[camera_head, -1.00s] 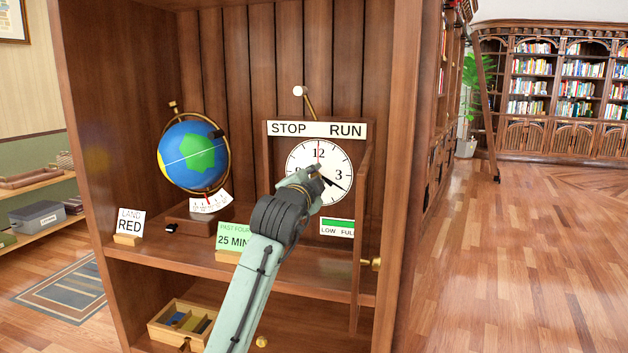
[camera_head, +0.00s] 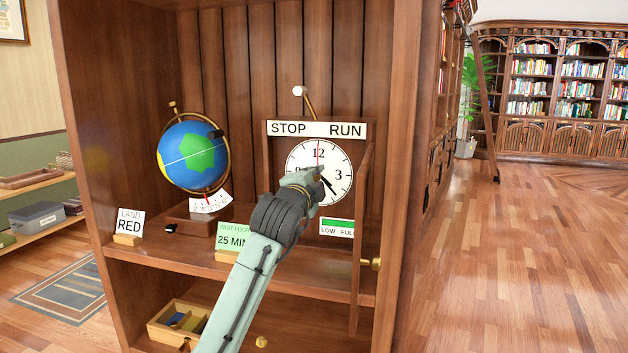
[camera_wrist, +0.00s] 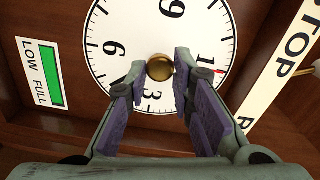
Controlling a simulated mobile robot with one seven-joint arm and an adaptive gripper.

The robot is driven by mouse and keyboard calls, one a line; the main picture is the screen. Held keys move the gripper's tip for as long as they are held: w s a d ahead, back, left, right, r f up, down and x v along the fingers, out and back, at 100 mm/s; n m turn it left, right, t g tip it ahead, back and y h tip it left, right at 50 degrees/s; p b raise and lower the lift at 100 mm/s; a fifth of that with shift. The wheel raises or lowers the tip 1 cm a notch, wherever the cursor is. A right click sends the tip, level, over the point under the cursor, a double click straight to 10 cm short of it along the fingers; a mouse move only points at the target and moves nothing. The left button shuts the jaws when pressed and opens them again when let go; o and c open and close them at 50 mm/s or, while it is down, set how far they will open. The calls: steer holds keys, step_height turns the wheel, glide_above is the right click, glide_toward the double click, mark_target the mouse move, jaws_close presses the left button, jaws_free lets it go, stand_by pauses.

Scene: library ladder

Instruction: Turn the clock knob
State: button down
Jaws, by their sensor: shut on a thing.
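The clock (camera_head: 343,161) has a white round face and stands in a wooden case on the shelf. In the wrist view its face (camera_wrist: 112,25) appears rotated, with a round brass knob (camera_wrist: 160,67) at its centre. My gripper (camera_wrist: 159,70) is shut on the knob, one finger on each side. In the head view my gripper (camera_head: 318,175) covers the face's centre and hides the knob. Black hands (camera_head: 330,189) point to the lower right, near 5. A thin red hand points at 12. A green card (camera_head: 230,237) reads "PAST FOUR 25 MIN".
A STOP/RUN sign (camera_head: 317,130) and a white-tipped lever (camera_head: 299,91) are above the clock. A LOW/FULL gauge (camera_head: 337,226) shows green below it. A globe (camera_head: 190,155) and a LAND RED card (camera_head: 129,221) stand left. The case's side panel (camera_head: 361,250) is close on the right.

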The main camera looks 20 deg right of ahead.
steer(key=c, duration=1.4)
jaws_free()
steer(key=v, duration=1.2)
